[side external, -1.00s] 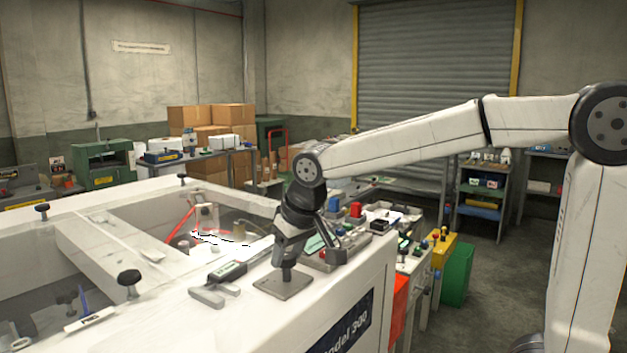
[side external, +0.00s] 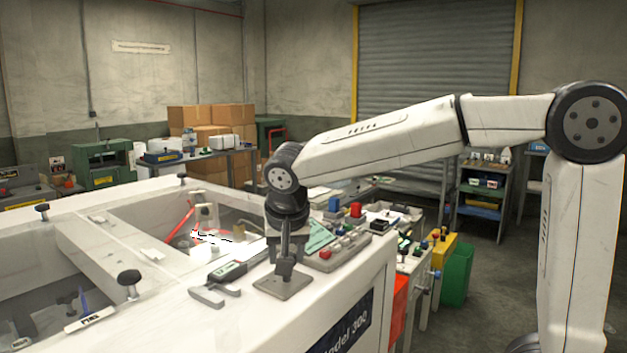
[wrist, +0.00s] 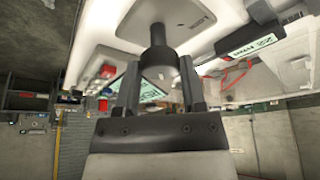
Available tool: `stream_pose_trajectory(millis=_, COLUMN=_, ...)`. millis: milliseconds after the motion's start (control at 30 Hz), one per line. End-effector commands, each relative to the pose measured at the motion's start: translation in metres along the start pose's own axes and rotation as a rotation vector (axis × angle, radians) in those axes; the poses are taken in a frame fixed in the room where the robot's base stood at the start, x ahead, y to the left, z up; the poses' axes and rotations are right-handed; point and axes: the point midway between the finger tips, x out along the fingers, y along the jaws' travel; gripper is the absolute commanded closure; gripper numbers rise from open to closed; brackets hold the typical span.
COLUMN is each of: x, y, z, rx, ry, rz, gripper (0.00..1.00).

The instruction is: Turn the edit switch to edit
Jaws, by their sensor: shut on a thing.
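The edit switch (side external: 285,287) is a square grey plate with a dark upright lever, on the white machine top near its front edge. In the wrist view its lever (wrist: 158,48) rises from the light plate, which carries small unreadable lettering. My gripper (side external: 287,243) is above the plate, pointing down, and shut on the lever. In the wrist view my gripper (wrist: 160,78) has one finger on each side of the lever. The fingers hide part of the lever, and I cannot read which position the switch is in.
A caliper (side external: 225,275) with a display lies left of the switch. A grey box with red buttons (side external: 338,252) stands close on the right.

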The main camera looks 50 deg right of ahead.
Motion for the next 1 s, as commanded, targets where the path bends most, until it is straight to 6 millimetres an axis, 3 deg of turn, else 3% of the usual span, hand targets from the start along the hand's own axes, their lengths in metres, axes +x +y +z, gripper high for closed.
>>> stream_pose_trajectory(millis=533, x=-0.0002, y=-0.0002, z=0.0002, rx=0.029, ry=-0.001, rz=0.011, gripper=1.00)
stream_pose_trajectory(millis=567, x=-0.0001, y=-0.0002, z=0.0002, rx=0.029, ry=-0.001, rz=0.011, gripper=0.38)
stream_pose_trajectory(millis=633, x=-0.0001, y=-0.0002, z=0.0002, rx=0.029, ry=-0.001, rz=0.011, gripper=0.16)
stream_pose_trajectory(millis=667, x=-0.0001, y=-0.0002, z=0.0002, rx=0.029, ry=-0.001, rz=0.011, gripper=0.12)
stream_pose_trajectory(millis=1000, x=-0.0010, y=-0.0003, z=0.0001, rx=0.027, ry=-0.001, rz=0.011, gripper=0.12)
